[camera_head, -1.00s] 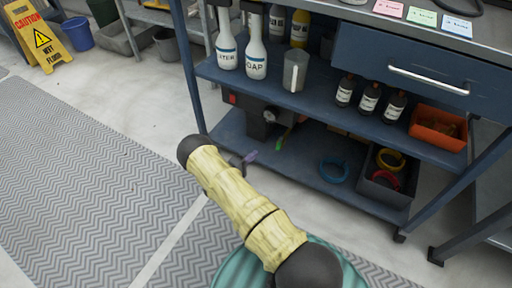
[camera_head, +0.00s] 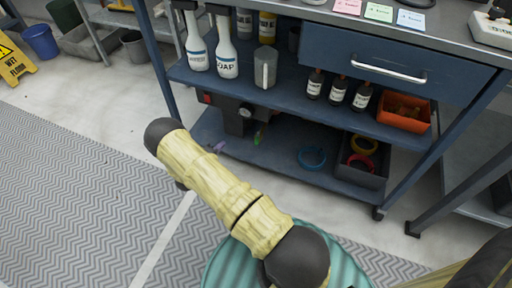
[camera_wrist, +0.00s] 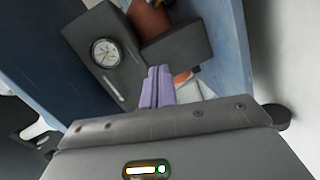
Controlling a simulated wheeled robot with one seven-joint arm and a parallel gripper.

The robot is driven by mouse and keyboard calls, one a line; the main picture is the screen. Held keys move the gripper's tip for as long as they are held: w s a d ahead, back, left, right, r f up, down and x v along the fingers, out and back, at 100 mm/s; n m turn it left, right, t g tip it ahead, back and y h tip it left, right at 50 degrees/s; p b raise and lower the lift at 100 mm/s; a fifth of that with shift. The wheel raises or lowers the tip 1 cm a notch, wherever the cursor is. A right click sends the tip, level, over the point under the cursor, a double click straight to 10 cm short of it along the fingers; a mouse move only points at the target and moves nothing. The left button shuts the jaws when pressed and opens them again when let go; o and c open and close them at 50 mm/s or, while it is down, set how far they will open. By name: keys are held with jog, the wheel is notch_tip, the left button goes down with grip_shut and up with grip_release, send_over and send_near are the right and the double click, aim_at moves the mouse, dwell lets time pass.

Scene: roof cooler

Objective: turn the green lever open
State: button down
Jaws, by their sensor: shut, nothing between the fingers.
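The green lever (camera_head: 258,135) shows small on the lower shelf of the blue cart, at the right side of a dark box with a gauge. It stands tilted, its upper end leaning right. My gripper (camera_head: 219,147) has purple fingers and is left of the lever, apart from it in the head view. In the wrist view the fingers (camera_wrist: 157,88) are together and empty, pointing at the dark box. The gauge (camera_wrist: 105,53) is left of them. I cannot make out the green lever in the wrist view.
On the lower shelf (camera_head: 285,165) are a blue ring (camera_head: 312,158) and a grey bin (camera_head: 361,178) with rings. The shelf above holds bottles and an orange bin (camera_head: 404,113). A cart leg (camera_head: 158,65) stands left of the dark box. The floor in front is clear.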

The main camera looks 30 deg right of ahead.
jog(key=w+a+r+m+y+p, duration=0.1)
jog(key=a+r+y+p, duration=0.15)
jog(key=r, duration=0.55)
jog(key=a+r+y+p, duration=0.2)
jog(key=r+y, duration=0.2)
jog(key=r, duration=0.5)
jog(key=w+a+r+m+y+p, duration=0.1)
jog(key=a+r+y+p, duration=0.2)
jog(key=r, duration=0.5)
jog(key=s+r+g+y+p, duration=0.2)
jog(key=s+r+p, duration=0.1)
jog(key=s+r, duration=0.6)
jog(key=s+r+m+g+y+p, duration=0.1)
jog(key=s+r+g+y+p, duration=0.1)
jog(key=s+r, duration=0.8)
jog(key=s+g+p, duration=0.1)
jog(key=s+p, duration=0.1)
jog(key=s, duration=0.6)
jog(key=shift+s+d+r+m, duration=0.15)
jog(key=shift+s+d+m, duration=0.15)
jog(key=shift+d, duration=0.1)
jog(key=shift+w, duration=0.1)
